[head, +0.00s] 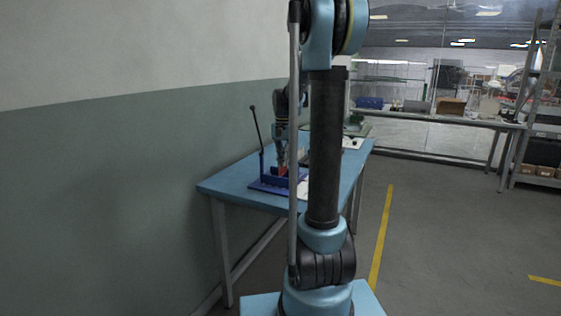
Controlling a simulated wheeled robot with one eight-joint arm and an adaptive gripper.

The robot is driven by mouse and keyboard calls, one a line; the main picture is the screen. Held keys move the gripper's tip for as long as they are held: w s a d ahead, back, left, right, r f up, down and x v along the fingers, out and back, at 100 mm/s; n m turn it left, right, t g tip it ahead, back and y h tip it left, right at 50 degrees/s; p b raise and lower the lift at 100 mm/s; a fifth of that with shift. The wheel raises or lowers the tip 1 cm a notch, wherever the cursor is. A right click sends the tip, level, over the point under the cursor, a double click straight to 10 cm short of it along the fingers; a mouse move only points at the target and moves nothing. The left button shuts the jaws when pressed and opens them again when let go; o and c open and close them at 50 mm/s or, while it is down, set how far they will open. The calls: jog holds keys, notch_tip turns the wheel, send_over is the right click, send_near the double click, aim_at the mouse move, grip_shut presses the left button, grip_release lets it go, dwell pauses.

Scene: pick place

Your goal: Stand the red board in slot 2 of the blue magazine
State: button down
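My gripper (281,158) points down over the blue table, just left of my upright arm link. A small red piece (282,171), perhaps the red board, shows right at its fingertips. At this size I cannot tell whether the fingers grip it or only stand beside it. A dark blue fixture (262,187) with a flat base lies under and around the gripper. I cannot tell whether it is the blue magazine, and no slots can be made out. My arm hides the table area to its right.
The blue table (232,187) stands against the wall. A black lever (256,127) rises from an upright blue post left of the gripper. A white item (303,189) lies beside the fixture, partly hidden. Green and white items (354,128) sit at the table's far end.

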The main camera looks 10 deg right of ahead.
jog(key=shift+f, duration=0.9)
dwell(0.6)
jog(key=c, duration=2.3)
grip_release()
jog(key=o, duration=0.6)
jog(key=shift+c, duration=1.1)
jog(key=shift+r, duration=0.1)
jog(key=shift+r, duration=3.95)
jog(key=shift+s, duration=0.1)
